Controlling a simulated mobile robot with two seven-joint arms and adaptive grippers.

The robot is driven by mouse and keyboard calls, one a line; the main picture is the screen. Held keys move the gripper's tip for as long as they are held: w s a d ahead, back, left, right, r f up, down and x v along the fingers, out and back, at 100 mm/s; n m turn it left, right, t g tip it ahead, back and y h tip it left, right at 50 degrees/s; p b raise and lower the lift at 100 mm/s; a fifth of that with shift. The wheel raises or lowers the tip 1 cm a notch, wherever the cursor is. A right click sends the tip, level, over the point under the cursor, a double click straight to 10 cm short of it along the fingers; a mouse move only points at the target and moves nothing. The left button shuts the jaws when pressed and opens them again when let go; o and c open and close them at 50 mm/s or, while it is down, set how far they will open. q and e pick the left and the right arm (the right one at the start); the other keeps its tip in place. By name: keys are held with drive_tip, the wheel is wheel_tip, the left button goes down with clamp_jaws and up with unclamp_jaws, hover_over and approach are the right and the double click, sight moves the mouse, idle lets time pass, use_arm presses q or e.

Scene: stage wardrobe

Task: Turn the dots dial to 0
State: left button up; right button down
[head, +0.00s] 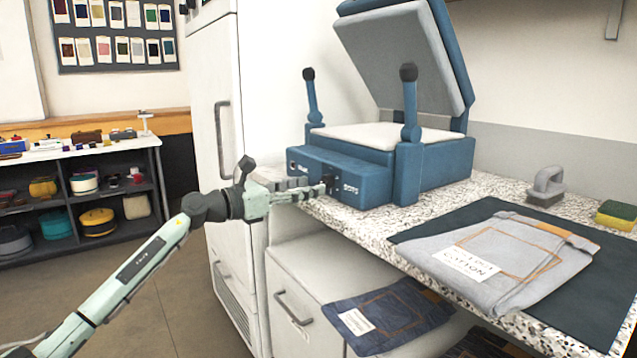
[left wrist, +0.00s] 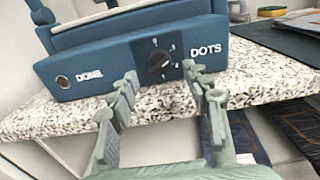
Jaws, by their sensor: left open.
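The blue heat press (head: 345,160) stands open on a speckled counter. Its front panel carries the black dots dial (left wrist: 158,63), beside the white word DOTS, with small white digits around it. A light pointer line shows on the dial, seeming to slant toward the upper right; the digit it marks is too small to read. In the head view the dial (head: 331,180) is partly hidden by my fingers. My left gripper (left wrist: 160,76) is open, its fingers either side of and just short of the dial; contact is not clear. My left gripper also shows in the head view (head: 318,187). My right gripper is out of view.
A round DONE button (left wrist: 63,81) is at the panel's left. Folded grey jeans (head: 505,257) lie on a dark mat (head: 590,290) at the right, with a brush (head: 547,187) and a sponge (head: 616,215) behind. A white cabinet (head: 225,150) stands at the left.

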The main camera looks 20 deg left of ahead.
sight(325, 182)
use_arm(q)
drive_tip(key=shift+x, duration=1.2)
drive_tip(key=shift+w+d, duration=0.25)
drive_tip(key=shift+w, duration=0.15)
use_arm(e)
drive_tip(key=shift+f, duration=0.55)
use_arm(q)
drive_tip(key=shift+c, duration=0.4)
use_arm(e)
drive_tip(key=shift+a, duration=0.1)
use_arm(q)
drive_tip(key=c, duration=0.9)
clamp_jaws()
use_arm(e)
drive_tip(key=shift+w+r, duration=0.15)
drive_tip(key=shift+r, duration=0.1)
